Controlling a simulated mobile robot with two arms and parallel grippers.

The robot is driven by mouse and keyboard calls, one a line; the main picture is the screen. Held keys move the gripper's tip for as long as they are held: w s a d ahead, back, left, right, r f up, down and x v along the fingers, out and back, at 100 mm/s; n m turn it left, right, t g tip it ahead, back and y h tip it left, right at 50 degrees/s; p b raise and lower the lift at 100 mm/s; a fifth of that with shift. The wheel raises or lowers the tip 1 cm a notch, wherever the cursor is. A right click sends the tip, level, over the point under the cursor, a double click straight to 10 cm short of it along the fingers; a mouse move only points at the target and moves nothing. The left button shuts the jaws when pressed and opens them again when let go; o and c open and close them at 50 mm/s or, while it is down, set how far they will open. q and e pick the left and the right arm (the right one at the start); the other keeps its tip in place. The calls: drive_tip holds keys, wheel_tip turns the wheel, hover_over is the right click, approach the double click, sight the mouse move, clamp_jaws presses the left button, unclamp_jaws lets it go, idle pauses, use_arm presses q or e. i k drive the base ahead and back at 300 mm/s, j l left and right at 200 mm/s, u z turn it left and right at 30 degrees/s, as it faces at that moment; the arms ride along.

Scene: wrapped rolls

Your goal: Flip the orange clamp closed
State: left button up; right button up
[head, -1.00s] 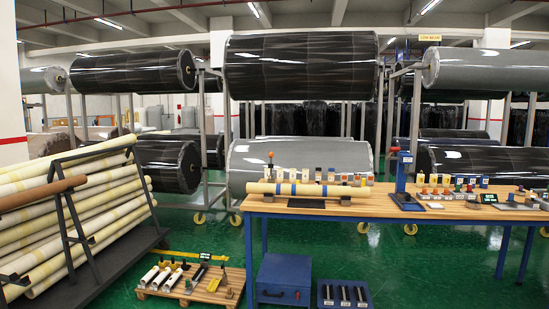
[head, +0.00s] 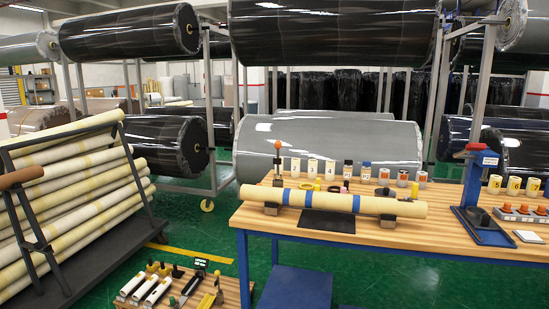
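The orange clamp (head: 278,160) stands on the left end of the wooden workbench, in the head view. Its orange grip is at the top of a dark upright handle. The roll lies across dark blocks at both ends. I cannot tell whether the clamp touches the roll. Neither of my grippers is in view.
The blue-framed workbench (head: 240,221) is ahead, with several labelled containers behind the roll and a blue press (head: 480,190) to the right. A rack of pale rolls (head: 90,165) stands left. A low pallet (head: 232,292) of tools lies on the green floor before the bench.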

sight(278, 143)
drive_tip(key=i+l+u, duration=0.1)
drive_tip(key=i+l, duration=0.2)
drive_tip(key=i+l+u, duration=0.15)
drive_tip(key=i+l, duration=0.15)
drive_tip(key=i+l+u, duration=0.1)
drive_tip(key=i+l, duration=0.2)
drive_tip(key=l, duration=0.15)
drive_tip(key=i+l+u, duration=0.1)
drive_tip(key=i+l, duration=0.15)
drive_tip(key=l, duration=0.15)
drive_tip(key=i+l+u, duration=0.15)
drive_tip(key=i+l, duration=0.15)
drive_tip(key=l, duration=0.15)
drive_tip(key=i+l+u, duration=0.1)
drive_tip(key=l, duration=0.3)
drive_tip(key=i, duration=0.1)
